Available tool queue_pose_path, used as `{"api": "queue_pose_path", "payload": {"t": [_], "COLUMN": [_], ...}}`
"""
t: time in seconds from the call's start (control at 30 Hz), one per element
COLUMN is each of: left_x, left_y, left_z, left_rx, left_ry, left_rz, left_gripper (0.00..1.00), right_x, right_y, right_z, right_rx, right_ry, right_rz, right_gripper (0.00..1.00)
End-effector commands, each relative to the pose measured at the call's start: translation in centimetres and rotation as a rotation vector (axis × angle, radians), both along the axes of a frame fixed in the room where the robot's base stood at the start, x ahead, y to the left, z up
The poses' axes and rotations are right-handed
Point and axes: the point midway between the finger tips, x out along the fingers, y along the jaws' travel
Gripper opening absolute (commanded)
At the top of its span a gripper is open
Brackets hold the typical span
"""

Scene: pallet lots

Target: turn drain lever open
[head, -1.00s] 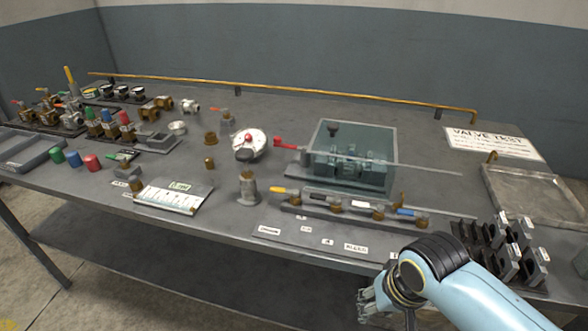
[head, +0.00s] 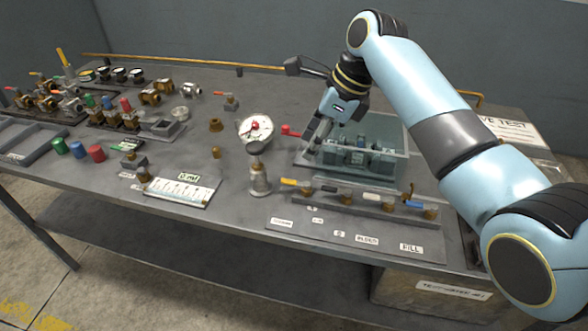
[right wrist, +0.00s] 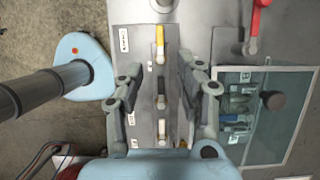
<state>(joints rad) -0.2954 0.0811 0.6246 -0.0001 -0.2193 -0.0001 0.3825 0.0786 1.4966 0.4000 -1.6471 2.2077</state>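A row of small valve levers stands on a grey plate (head: 350,235) at the front of the bench. In the head view their handles are a yellow one (head: 289,182), a dark one, a white one and a blue one (head: 413,204). The label below the yellow handle is too small to read surely. My right gripper (head: 306,98) is raised over the bench, open and empty. In the right wrist view its spread fingers (right wrist: 165,98) lie either side of the lever row, with the yellow handle (right wrist: 160,40) ahead of the fingertips. My left gripper is not in view.
A clear-walled box (head: 400,160) with fittings stands behind the levers, with a red lever (right wrist: 257,22) beside it. A round white gauge (head: 255,128) and a metal post (head: 259,180) stand left of the levers. A scale card (head: 178,190) lies farther left.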

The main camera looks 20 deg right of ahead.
Motion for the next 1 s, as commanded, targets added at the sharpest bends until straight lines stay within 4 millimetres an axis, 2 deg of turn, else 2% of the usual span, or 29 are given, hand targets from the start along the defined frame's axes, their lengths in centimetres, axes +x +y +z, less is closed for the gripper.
{"api": "queue_pose_path", "payload": {"t": [0.17, 0.4, 0.6, 0.73, 1.0], "left_x": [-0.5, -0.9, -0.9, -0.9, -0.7], "left_y": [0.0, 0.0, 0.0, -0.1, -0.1], "left_z": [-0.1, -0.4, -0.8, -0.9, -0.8], "left_rx": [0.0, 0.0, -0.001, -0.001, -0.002], "left_ry": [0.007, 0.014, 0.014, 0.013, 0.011], "left_rz": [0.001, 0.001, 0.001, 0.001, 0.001], "left_gripper": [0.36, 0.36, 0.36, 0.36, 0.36], "right_x": [0.4, 1.4, 2.1, 2.3, 2.3], "right_y": [0.7, 2.2, 3.1, 3.4, 3.4], "right_z": [-1.6, -6.1, -8.9, -9.7, -9.8], "right_rx": [0.008, 0.007, 0.005, 0.004, 0.004], "right_ry": [0.011, 0.01, 0.008, 0.006, 0.005], "right_rz": [-0.015, -0.013, -0.013, -0.012, -0.013], "right_gripper": [0.36, 0.36, 0.36, 0.36, 0.36]}}
